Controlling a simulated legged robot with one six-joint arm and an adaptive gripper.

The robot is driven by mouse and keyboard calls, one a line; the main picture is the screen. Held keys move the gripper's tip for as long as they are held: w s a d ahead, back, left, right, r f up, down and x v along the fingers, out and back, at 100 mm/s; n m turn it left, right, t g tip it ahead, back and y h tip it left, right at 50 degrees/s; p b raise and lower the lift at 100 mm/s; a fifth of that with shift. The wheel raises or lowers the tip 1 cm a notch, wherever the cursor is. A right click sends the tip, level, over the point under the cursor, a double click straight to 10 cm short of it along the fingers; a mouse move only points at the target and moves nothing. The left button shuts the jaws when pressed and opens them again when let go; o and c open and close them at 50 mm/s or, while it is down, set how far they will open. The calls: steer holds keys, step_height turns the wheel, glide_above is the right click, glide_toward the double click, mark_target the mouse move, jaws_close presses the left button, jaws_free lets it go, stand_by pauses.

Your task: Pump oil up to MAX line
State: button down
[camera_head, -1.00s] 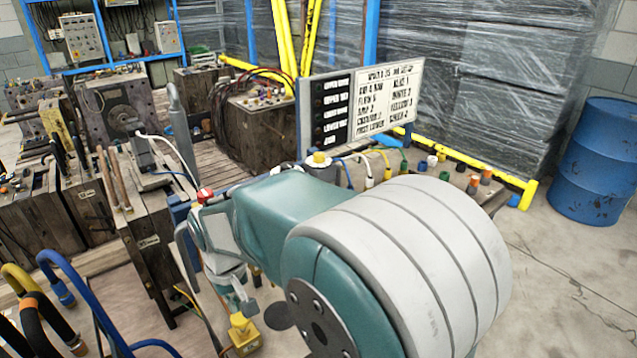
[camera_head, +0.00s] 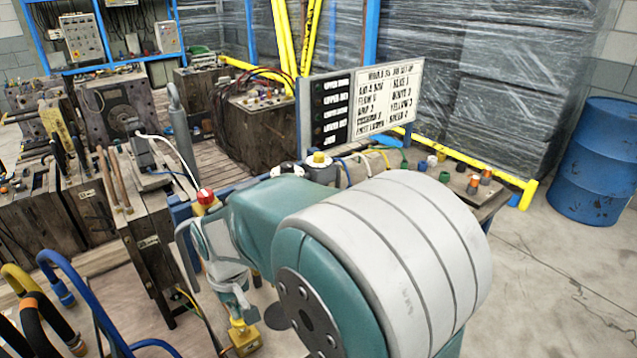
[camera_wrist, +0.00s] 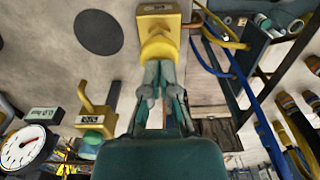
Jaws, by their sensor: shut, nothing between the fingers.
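My gripper (camera_wrist: 160,70) is shut and empty in the wrist view. Its fingertips are right by a yellow fitting (camera_wrist: 159,32) with a square base; I cannot tell if they touch it. In the head view my gripper (camera_head: 236,304) is small and points down at the yellow fitting (camera_head: 244,340) near the floor. A second yellow part with an upright handle (camera_wrist: 90,112) stands left of the gripper in the wrist view. A white dial gauge (camera_wrist: 22,148) with a red needle is at the lower left. I cannot make out a MAX line or an oil level.
A dark round disc (camera_wrist: 99,32) lies on the floor beside the yellow fitting. Blue hoses (camera_wrist: 212,62) run close on the right. In the head view, a sign board (camera_head: 362,100) stands behind my arm and a blue drum (camera_head: 594,160) at the right. Floor around the drum is clear.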

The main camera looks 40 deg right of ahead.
steer(key=shift+f, duration=1.4)
steer(key=shift+r, duration=2.4)
steer(key=shift+f, duration=1.95)
steer(key=shift+r, duration=1.95)
steer(key=shift+r, duration=3)
